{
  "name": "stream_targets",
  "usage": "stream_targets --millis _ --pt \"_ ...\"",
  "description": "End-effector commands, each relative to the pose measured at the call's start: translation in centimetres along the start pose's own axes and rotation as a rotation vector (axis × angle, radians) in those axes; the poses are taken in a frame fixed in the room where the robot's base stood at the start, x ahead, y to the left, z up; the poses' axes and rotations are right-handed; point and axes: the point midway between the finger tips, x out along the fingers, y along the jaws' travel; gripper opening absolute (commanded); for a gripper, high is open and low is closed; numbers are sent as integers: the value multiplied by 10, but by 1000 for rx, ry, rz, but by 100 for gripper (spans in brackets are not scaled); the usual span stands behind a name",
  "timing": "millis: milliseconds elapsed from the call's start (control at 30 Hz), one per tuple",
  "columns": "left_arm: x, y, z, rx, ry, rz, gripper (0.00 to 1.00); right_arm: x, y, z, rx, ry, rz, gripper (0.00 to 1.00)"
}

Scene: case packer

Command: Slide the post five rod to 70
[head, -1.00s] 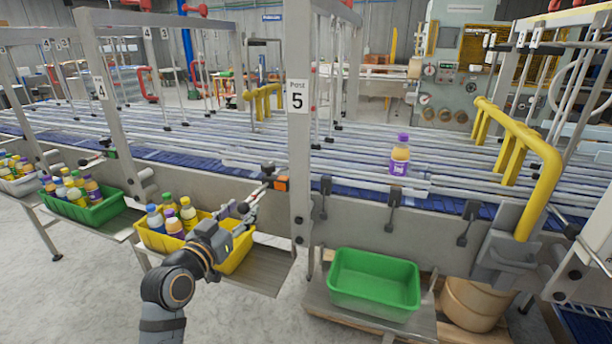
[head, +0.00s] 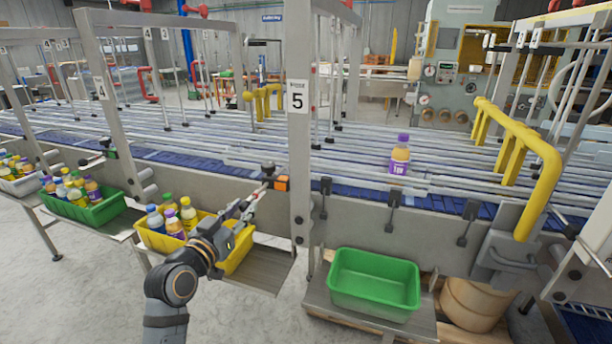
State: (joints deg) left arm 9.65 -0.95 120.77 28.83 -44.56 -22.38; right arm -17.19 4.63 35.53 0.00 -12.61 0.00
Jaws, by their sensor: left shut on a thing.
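Any scale or number on the rod is too small to read. My right gripper is not in view.
A yellow crate (head: 238,257) with several bottles lies beneath my left gripper. An empty green crate (head: 372,306) stands right of the post. A purple-capped bottle (head: 399,158) stands on the conveyor. Yellow guard rails (head: 543,180) rise at the right.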

Motion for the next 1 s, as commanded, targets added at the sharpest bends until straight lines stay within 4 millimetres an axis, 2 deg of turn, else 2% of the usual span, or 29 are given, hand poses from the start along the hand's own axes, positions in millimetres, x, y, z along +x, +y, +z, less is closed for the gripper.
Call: stream_targets --millis 1000 --pt "20 0 -1 1 3 0 1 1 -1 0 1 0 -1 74"
